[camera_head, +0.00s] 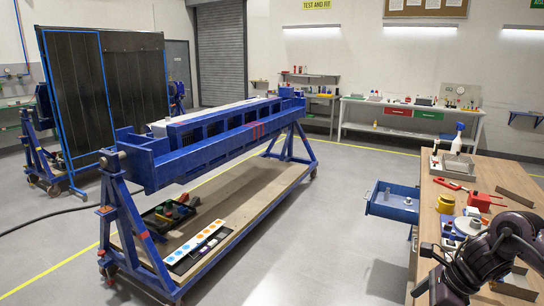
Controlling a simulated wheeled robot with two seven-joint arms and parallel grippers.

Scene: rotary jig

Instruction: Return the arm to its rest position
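My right arm comes in at the lower right, a dark jointed arm over the wooden workbench. My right gripper (426,269) points left near the bench's near left edge. Its two dark fingers look apart, with a gap between them and nothing seen held. The bottom edge of the view cuts off part of the arm. My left arm and gripper are not in view. The blue rotary jig (205,150) stands at the middle left, its long beam lying roughly level on A-shaped end frames.
The wooden workbench (437,205) holds a yellow tape roll (446,204), a red tool (484,201), a spray bottle (456,138) and other items close to my arm. A blue drawer (392,203) sticks out from its left side. Grey floor between jig and bench is clear.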

